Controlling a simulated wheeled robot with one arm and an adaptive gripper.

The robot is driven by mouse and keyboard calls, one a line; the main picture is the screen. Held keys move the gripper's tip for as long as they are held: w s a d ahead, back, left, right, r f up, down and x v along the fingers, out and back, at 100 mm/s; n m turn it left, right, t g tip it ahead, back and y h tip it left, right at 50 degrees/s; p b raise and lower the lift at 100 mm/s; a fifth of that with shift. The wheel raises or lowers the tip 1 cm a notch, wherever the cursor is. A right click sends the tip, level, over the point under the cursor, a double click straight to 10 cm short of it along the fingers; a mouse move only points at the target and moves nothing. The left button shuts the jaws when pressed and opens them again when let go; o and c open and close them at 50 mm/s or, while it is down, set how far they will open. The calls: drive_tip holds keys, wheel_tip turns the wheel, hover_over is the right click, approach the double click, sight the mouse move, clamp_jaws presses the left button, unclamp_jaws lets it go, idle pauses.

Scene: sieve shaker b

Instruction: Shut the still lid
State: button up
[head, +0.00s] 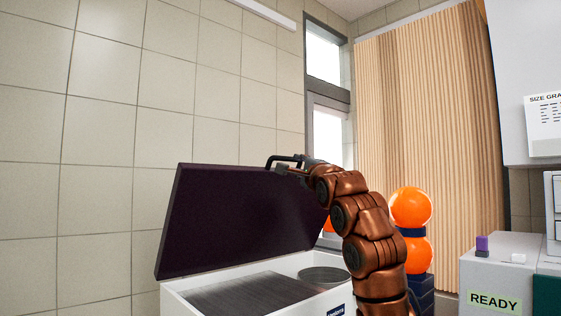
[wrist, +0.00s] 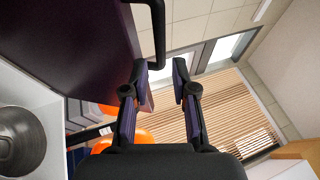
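The still is a white box (head: 184,301) with its dark purple lid (head: 235,222) raised, tilted back above it. A black bar handle (head: 284,158) sticks out at the lid's upper right corner. My gripper (head: 296,168) is at that corner, beside the handle and partly hidden by my arm. In the wrist view my gripper (wrist: 161,69) has its two fingers apart with nothing between the tips. There the handle (wrist: 158,36) shows just beyond the fingertips, and the lid (wrist: 65,45) fills the upper left.
Inside the box are a dark ribbed panel (head: 245,294) and a round metal vessel (head: 324,274). Orange spheres (head: 411,206) stand behind my arm. A grey machine marked READY (head: 492,270) stands at the right. A tiled wall (head: 100,130) is behind the lid.

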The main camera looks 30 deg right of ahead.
sight(288, 159)
drive_tip(key=p+x, duration=0.2)
drive_tip(key=x, duration=0.1)
drive_tip(key=p+x, duration=0.1)
drive_tip(key=shift+w+a+r, duration=0.2)
drive_tip(key=shift+w+a, duration=0.05)
drive_tip(key=shift+a, duration=0.1)
drive_tip(key=shift+p+x, duration=0.65)
drive_tip(key=shift+x, duration=0.4)
drive_tip(key=shift+w+d+p, duration=0.2)
drive_tip(key=shift+w+p, duration=0.1)
drive_tip(key=shift+w, duration=0.25)
drive_tip(key=shift+c, duration=0.2)
clamp_jaws()
